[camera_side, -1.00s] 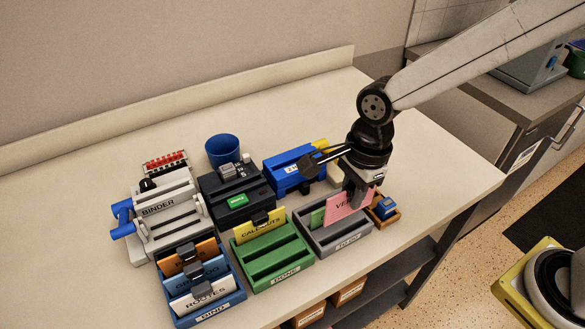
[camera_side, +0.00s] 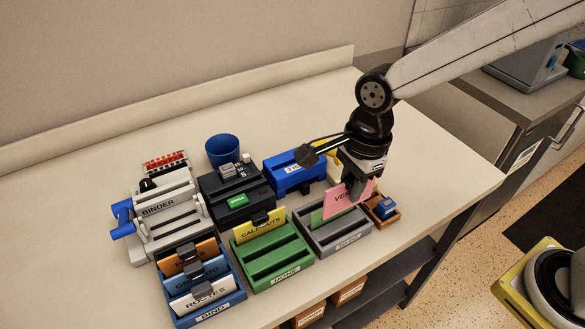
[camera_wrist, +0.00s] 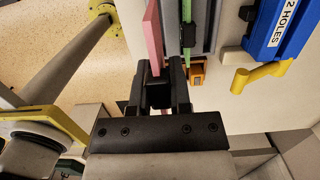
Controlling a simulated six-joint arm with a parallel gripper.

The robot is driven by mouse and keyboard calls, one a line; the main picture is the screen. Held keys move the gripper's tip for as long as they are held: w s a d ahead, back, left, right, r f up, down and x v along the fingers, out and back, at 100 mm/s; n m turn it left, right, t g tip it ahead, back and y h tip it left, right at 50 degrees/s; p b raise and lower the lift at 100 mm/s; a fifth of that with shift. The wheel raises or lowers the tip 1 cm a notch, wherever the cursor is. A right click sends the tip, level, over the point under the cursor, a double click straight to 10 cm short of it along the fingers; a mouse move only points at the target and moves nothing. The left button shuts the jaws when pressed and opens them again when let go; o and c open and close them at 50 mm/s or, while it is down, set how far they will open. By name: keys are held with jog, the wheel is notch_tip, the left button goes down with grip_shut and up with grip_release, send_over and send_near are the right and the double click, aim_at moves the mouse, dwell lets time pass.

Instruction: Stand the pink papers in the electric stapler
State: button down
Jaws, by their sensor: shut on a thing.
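The pink papers (camera_side: 345,196), lettered "VE…", are in my gripper (camera_side: 360,192), upright just above the grey tray (camera_side: 372,229). In the wrist view the pink papers (camera_wrist: 153,35) show edge-on at my gripper's fingertips (camera_wrist: 160,72), which are shut on them. Green papers (camera_side: 317,217) stand in the grey tray beside the pink ones, and they also show in the wrist view (camera_wrist: 187,25). The electric stapler appears to be the black machine (camera_side: 250,196) with a green label, left of my gripper. The lower edge of the pink papers partly overlaps the tray in view.
A blue hole punch (camera_side: 288,176) with a yellow handle stands behind the grey tray. A green tray (camera_side: 280,275) with yellow papers, a blue tray (camera_side: 232,293), a white binder (camera_side: 170,224) and a blue cup (camera_side: 222,150) stand leftward. A small orange box (camera_side: 389,220) sits right.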

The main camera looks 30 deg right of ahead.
jog(key=w+a+r, duration=0.1)
jog(key=w+a, duration=1.3)
jog(key=w, duration=0.4)
jog(key=shift+w+r, duration=0.25)
jog(key=shift+w, duration=0.05)
jog(key=shift+f, duration=0.15)
jog(key=shift+f, duration=4.2)
jog(key=shift+c, duration=2.4)
grip_release()
